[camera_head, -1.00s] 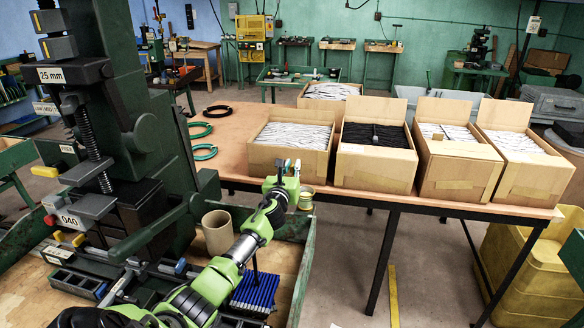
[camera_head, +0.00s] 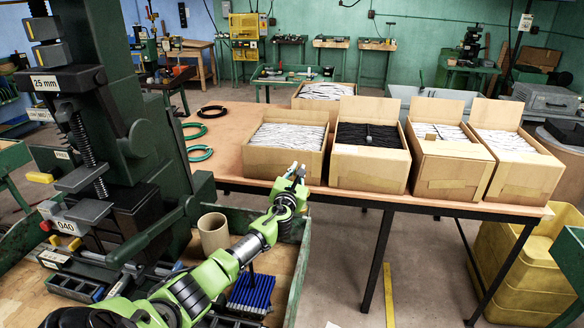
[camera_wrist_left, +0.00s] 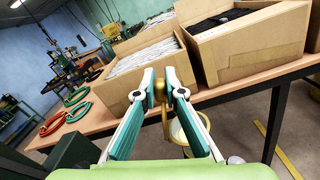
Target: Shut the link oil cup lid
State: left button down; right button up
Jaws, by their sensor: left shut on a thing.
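The link oil cup (camera_wrist_left: 180,131) shows in the left wrist view just beyond my left gripper, a small round brass-rimmed cup with a pale inside. A brass piece (camera_wrist_left: 165,118), which looks like its lid seen nearly edge-on, stands up at the cup's left side. My left gripper (camera_wrist_left: 160,89) has its teal fingertips closed on the brass top end of this piece. In the head view my left gripper (camera_head: 297,173) is in front of the table's near edge and hides the cup. The fingers partly cover the lid, so its exact angle is unclear. My right gripper is not in view.
A green press (camera_head: 130,140) stands at the left. Open cardboard boxes (camera_head: 285,158) line the wooden table (camera_head: 228,175) behind the gripper. Floor space is free under the table.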

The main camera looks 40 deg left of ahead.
pick_arm(q)
jog(key=shift+w+d+f+m+p, duration=0.2)
jog(key=shift+d+m, duration=0.15)
jog(key=shift+m, duration=0.25)
jog(key=shift+w+d+f+m+p, duration=0.2)
jog(key=shift+d+m, duration=0.15)
jog(key=shift+m, duration=0.25)
jog(key=c, duration=2.1)
grip_release()
jog(key=v, duration=1.2)
